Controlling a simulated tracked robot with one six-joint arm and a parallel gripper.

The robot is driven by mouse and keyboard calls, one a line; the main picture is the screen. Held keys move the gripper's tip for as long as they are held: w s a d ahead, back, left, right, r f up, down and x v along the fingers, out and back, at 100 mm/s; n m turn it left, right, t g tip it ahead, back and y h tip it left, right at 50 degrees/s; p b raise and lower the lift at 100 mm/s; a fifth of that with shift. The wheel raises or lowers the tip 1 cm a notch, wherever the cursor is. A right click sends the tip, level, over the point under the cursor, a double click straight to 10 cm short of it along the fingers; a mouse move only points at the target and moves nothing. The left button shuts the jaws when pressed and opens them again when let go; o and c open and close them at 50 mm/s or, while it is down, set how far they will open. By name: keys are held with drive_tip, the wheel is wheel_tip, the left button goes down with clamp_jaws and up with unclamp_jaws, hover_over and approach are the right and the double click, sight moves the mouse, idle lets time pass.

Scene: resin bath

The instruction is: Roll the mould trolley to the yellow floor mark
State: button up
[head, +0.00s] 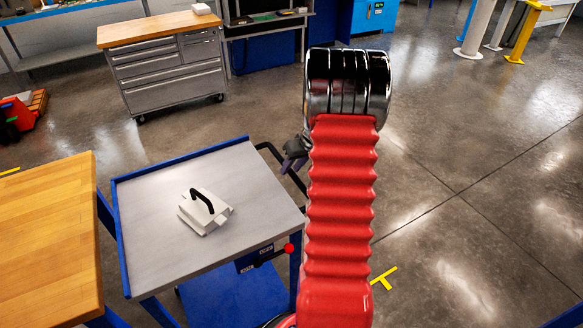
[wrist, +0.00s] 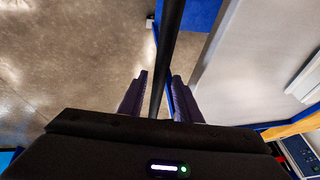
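The mould trolley (head: 150,240) has a grey top with blue edges and a blue lower shelf. A white mould (head: 212,226) with a black handle lies on its top. The trolley's black push handle (head: 268,148) is on its right side; it also shows in the wrist view (wrist: 172,35). My gripper (head: 294,156) is at this handle, partly hidden behind my red arm. In the wrist view its purple fingers (wrist: 160,80) stand open on either side of the bar, with gaps showing. A yellow T-shaped floor mark (head: 384,279) is right of the trolley.
A red knob (head: 289,249) is on the trolley's front edge. A wooden-topped table (head: 50,235) stands close on the left. A grey drawer cabinet (head: 172,75) is behind. The floor (head: 470,180) on the right is clear.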

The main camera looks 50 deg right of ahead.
clamp_jaws()
drive_tip(key=shift+a, duration=0.1)
idle(0.3)
